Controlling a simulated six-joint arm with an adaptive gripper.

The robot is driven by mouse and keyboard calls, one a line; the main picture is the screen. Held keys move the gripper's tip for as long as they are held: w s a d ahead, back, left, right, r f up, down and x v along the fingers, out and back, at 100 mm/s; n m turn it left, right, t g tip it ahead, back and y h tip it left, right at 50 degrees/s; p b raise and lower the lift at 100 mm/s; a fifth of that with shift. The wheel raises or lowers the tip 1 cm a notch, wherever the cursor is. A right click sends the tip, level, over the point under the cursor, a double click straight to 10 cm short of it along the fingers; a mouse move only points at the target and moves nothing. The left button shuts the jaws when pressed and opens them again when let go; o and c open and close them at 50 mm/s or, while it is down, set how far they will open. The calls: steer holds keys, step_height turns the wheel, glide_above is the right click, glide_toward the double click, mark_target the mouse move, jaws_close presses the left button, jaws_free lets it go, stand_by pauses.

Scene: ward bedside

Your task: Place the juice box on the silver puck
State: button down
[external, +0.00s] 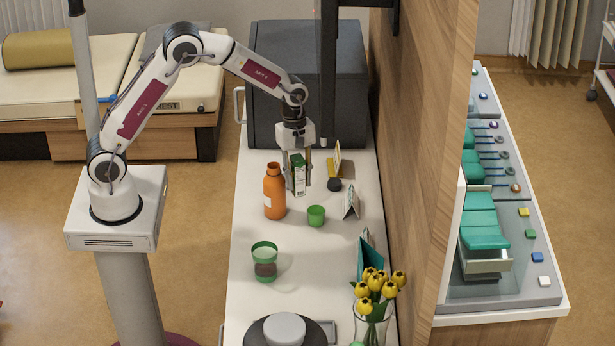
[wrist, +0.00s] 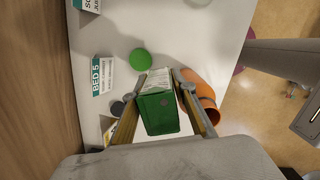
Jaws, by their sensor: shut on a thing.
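The juice box (external: 299,175), green and white, is between the two fingers of my gripper (external: 298,182) in the external view. In the wrist view its green end (wrist: 160,114) faces the camera, with my gripper (wrist: 160,80) shut on its sides. The box looks upright; I cannot tell whether its bottom touches the counter. A light grey, silver-looking round block (external: 285,328) sits on a dark disc at the near end of the counter, well away from my gripper. I take it as the silver puck. It is not in the wrist view.
An orange bottle (external: 274,192) stands close left of my gripper. A green-banded glass (external: 264,262) and yellow flowers (external: 374,288) stand nearer the puck. A wooden partition (external: 425,150) borders the right.

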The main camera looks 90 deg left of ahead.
steer(key=s+a+r+n+t+y, duration=0.1)
steer(key=s+a+r+n, duration=0.1)
steer(key=a+n, duration=0.7)
steer(key=a+r, duration=0.1)
steer(key=a, duration=0.6)
steer(key=shift+s+a+n, duration=0.2)
steer(key=shift+a+n, duration=0.05)
steer(key=shift+n, duration=0.05)
steer(key=shift+f, duration=3.1)
steer(key=shift+f, duration=0.15)
steer(key=shift+f, duration=1.75)
steer(key=shift+f, duration=0.1)
steer(key=c, duration=1.6)
jaws_free()
steer(key=shift+c, duration=0.2)
